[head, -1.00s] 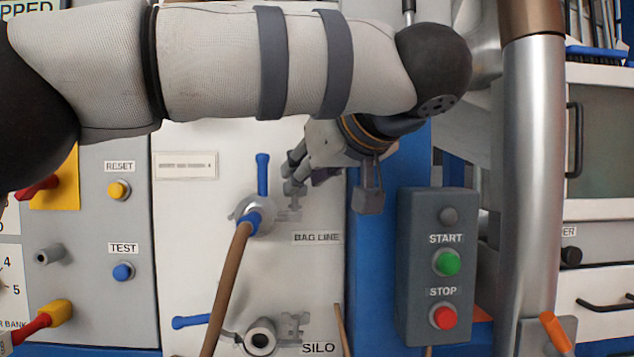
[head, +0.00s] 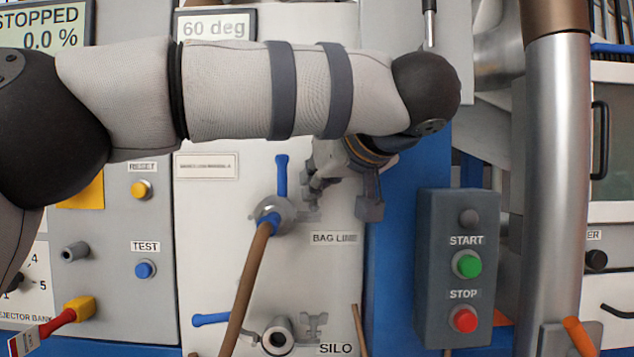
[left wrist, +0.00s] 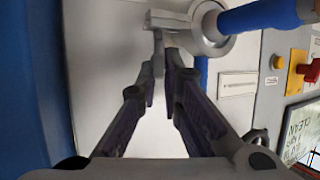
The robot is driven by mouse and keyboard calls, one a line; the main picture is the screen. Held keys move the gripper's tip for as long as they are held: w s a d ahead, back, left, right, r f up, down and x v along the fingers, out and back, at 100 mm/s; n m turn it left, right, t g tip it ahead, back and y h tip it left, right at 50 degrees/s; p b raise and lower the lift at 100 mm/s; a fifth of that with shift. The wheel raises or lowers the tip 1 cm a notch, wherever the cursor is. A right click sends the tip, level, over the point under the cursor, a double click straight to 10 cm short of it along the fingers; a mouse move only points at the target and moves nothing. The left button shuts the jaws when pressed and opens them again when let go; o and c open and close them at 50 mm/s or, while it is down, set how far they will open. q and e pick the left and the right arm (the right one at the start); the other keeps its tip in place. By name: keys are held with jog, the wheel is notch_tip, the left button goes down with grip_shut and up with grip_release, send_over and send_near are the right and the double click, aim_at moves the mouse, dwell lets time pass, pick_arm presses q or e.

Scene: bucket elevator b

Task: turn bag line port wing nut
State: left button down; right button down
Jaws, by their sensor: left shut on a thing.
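The bag line port (head: 273,214) is a grey ring with a blue-ended brown hose in it and a blue lever (head: 281,176) pointing up. Its grey wing nut (head: 306,213) sits just right of the ring, above the BAG LINE label (head: 335,238), and is partly hidden by my fingers. In the left wrist view the wing nut (left wrist: 158,46) shows beside the port ring (left wrist: 208,30). My left gripper (head: 314,190) comes in from the upper right and is shut on the wing nut. The fingertips (left wrist: 166,64) meet at it. My right gripper is not in view.
A second port (head: 278,336) marked SILO, with its own wing nut (head: 314,327), is below. A START/STOP box (head: 457,268) and a steel pipe (head: 556,190) stand at right. The brown hose (head: 244,290) hangs down in front of the panel.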

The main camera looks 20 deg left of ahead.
pick_arm(q)
jog(key=shift+d, duration=0.1)
dwell(0.8)
jog(key=c, duration=1.8)
grip_release()
jog(key=shift+d, duration=0.1)
jog(key=shift+s+r, duration=0.1)
jog(key=v, duration=1.1)
jog(key=shift+s+d, duration=0.25)
jog(key=shift+d, duration=0.05)
jog(key=shift+o, duration=0.2)
